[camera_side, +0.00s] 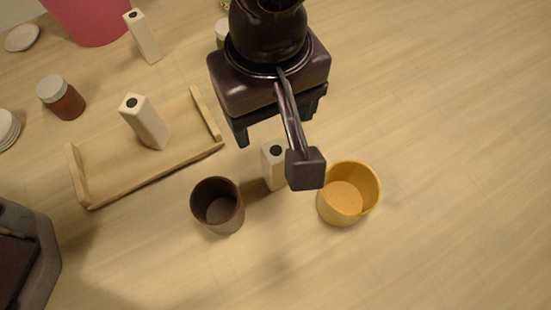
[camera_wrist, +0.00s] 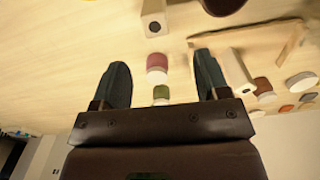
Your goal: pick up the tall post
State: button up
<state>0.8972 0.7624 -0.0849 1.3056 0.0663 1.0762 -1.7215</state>
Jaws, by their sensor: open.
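Three pale posts, each with a dark round spot on top, stand in the side view. One post (camera_side: 273,168) stands on the table just in front of my gripper, partly hidden by my wrist camera block. Another post (camera_side: 150,125) stands on the wooden tray (camera_side: 95,188). The third post (camera_side: 145,40) stands at the back left. I cannot tell which is tallest. My gripper (camera_side: 277,122) is open and empty, behind and apart from the front post. In the wrist view, one post (camera_wrist: 153,20) shows beyond the open fingers (camera_wrist: 161,75), and another post (camera_wrist: 237,72) shows at right.
A dark brown cup (camera_side: 218,208) stands left of the front post, and a yellow cup (camera_side: 350,195) stands to its right, both close. A lidded jar (camera_side: 61,98), a pink container (camera_side: 88,20) and a grey bin (camera_side: 40,255) are at left. The right side is clear.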

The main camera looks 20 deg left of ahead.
aim_at(276, 150)
notch_tip(276, 150, down, 7)
jog(key=shift+f, duration=0.2)
jog(key=f, duration=0.5)
jog(key=shift+w+d+f, duration=0.25)
jog(key=shift+w+f, duration=0.05)
jog(key=shift+w, duration=0.1)
jog(key=c, duration=1.1)
jog(key=shift+r, duration=0.1)
